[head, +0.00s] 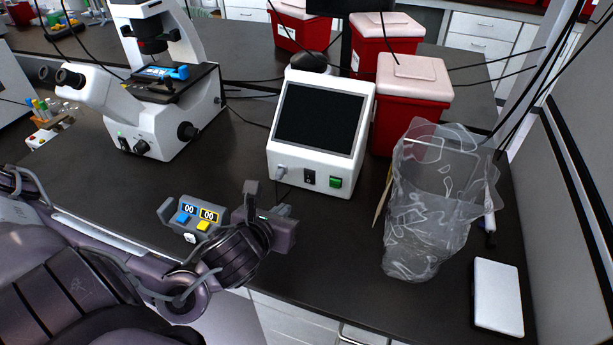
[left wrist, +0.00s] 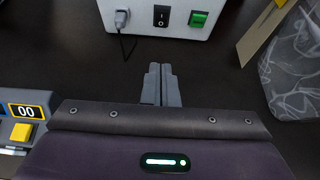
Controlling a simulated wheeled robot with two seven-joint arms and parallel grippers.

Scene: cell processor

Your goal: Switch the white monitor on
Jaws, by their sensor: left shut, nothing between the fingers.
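The white monitor (head: 276,152) stands on the dark bench in the middle of the head view, with a dark, blank screen (head: 319,119). Its front has a black rocker switch (head: 309,178), a green switch (head: 335,183) and a plugged-in cable at the left. In the left wrist view the black switch (left wrist: 161,16) and green switch (left wrist: 198,19) show at the top. My left gripper (left wrist: 160,84) is shut and empty, its fingers pointing at the monitor's front, apart from it and below the black switch in that view. My right gripper is not in view.
A grey device with two "00" displays (head: 190,232) lies left of my left gripper. A clear plastic bag (head: 428,205) stands right of the monitor, near red bins (head: 408,110). A white microscope (head: 150,115) stands at the left. A white box (head: 497,296) lies at front right.

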